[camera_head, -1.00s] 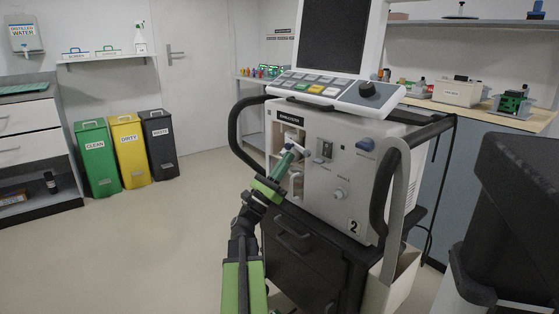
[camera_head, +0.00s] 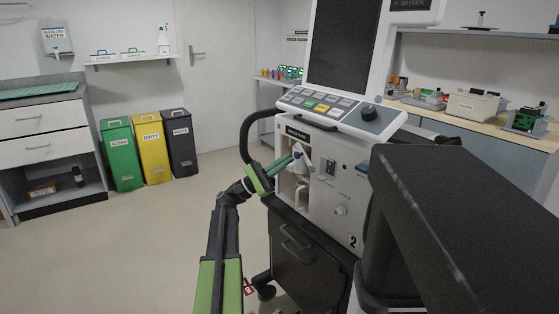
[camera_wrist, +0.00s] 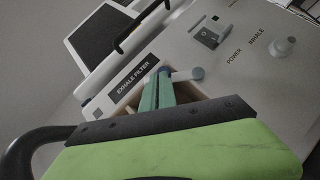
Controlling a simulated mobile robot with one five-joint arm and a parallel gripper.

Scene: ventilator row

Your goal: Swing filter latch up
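The ventilator (camera_head: 345,190) stands in the middle of the head view. Its filter bay, labelled EXHALE FILTER (camera_wrist: 134,81), is an open recess at the front left. A pale filter latch (camera_wrist: 185,75) with a round end crosses the bay's upper edge in the wrist view; it looks roughly level along the panel. My gripper (camera_head: 294,157) reaches to the bay from the left. Its green fingers (camera_wrist: 157,90) lie close together, tips beside the latch's left end. Whether they touch it is unclear. The filter inside is mostly hidden by my fingers.
A large dark block (camera_head: 460,220) fills the right foreground and hides part of the ventilator. A drawer cart (camera_head: 308,262) is under the ventilator. Green (camera_head: 121,155), yellow (camera_head: 152,148) and dark bins (camera_head: 180,145) stand at the back left. The floor at left is clear.

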